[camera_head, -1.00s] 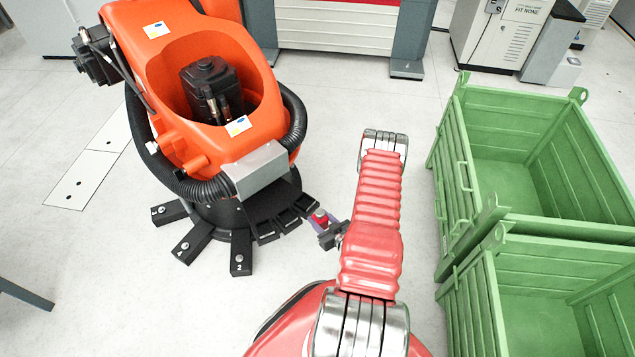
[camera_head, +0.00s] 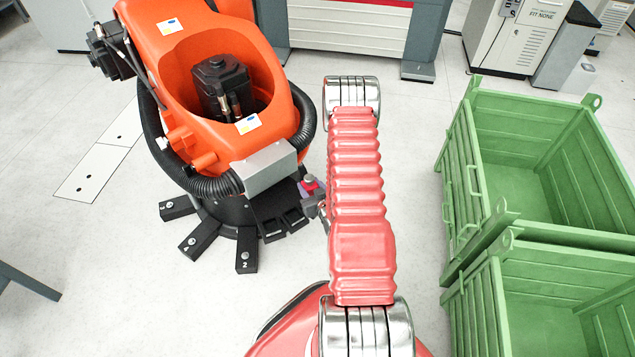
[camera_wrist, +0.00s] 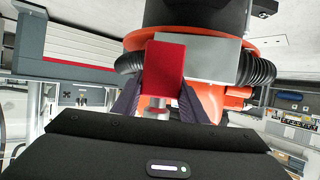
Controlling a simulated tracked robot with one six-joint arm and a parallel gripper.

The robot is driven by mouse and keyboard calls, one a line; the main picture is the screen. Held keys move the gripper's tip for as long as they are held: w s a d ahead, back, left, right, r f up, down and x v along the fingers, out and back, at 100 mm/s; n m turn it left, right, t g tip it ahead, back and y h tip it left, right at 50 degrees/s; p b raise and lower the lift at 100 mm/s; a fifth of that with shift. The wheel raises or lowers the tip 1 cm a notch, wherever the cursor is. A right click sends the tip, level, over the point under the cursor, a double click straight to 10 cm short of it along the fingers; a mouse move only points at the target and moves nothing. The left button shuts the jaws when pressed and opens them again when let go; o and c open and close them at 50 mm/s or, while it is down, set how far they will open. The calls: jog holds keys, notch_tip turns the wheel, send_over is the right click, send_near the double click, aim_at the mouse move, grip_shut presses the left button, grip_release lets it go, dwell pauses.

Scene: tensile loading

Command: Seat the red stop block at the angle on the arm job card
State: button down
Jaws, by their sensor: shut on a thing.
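The red stop block (camera_head: 312,187) is in my gripper (camera_head: 309,190), just right of the orange robot's base. In the wrist view the red block (camera_wrist: 166,62) sits between the two dark purple fingers of my gripper (camera_wrist: 160,100), with a metal pin below it. The orange robot arm (camera_head: 215,95) stands on a round black base with radial black slots and arms (camera_head: 203,236); some carry bolts and numbers such as 2 and 4. The block looks apart from the base. Small labels (camera_head: 247,124) on the orange arm are unreadable.
A grey box (camera_head: 270,168) juts from the orange robot near my gripper, with a black hose (camera_head: 302,110) beside it. Green crates (camera_head: 487,215) stand on the right. A machine at the back right bears a "FIT NONE" sign (camera_head: 534,11). Pale floor between is clear.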

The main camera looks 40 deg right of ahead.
jog(key=w+a+r+n+y, duration=0.1)
jog(key=w+a+r, duration=0.5)
jog(key=r, duration=0.4)
jog(key=w+a+r, duration=0.3)
jog(key=a+r, duration=0.4)
jog(key=r, duration=0.3)
jog(key=w+a+r+n+t+y, duration=0.1)
jog(key=w+a+r+n+y, duration=0.1)
jog(key=a+r, duration=1.3)
jog(key=a+y, duration=0.1)
jog(key=a, duration=0.2)
jog(key=shift+r+n, duration=0.3)
jog(key=shift+r, duration=0.1)
jog(key=shift+w, duration=0.1)
